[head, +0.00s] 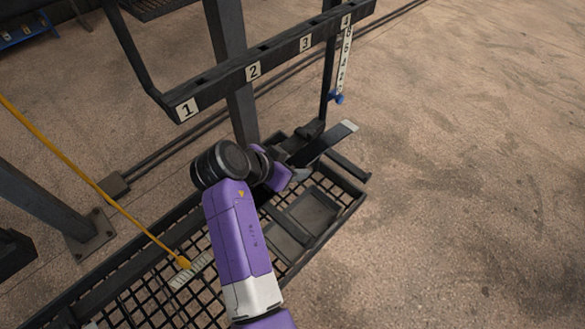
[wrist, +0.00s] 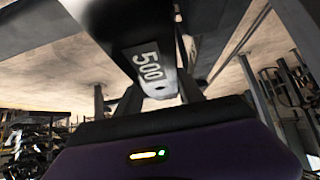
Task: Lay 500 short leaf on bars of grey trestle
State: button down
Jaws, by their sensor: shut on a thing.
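My gripper (head: 292,162) is shut on the 500 short leaf (head: 328,138), a dark flat bar with a pale tip, held tilted above a mesh rack. In the wrist view the leaf (wrist: 148,62) sits between my fingers (wrist: 157,92), and its end shows a white 500 label and a small hole. My wrist hides part of the leaf in the head view. I cannot make out the grey trestle for certain in either view.
A dark rail with number plates 1 to 4 (head: 253,72) stands just behind my gripper. The mesh rack (head: 140,288) lies below, with flat dark plates (head: 312,210) on it. A yellow line (head: 92,177) crosses at left. Bare floor (head: 460,180) is clear at right.

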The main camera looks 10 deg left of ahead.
jog(key=shift+r, duration=0.2)
jog(key=shift+w+r, duration=0.1)
jog(key=shift+r+b, duration=0.55)
jog(key=shift+r, duration=0.95)
jog(key=shift+s+d+r, duration=0.1)
jog(key=shift+s+d, duration=0.15)
jog(key=s+d+b, duration=0.2)
jog(key=s+d, duration=0.8)
jog(key=d, duration=0.3)
jog(key=shift+s+d, duration=0.3)
jog(key=shift+s, duration=0.05)
jog(key=c, duration=1.3)
grip_release()
grip_shut()
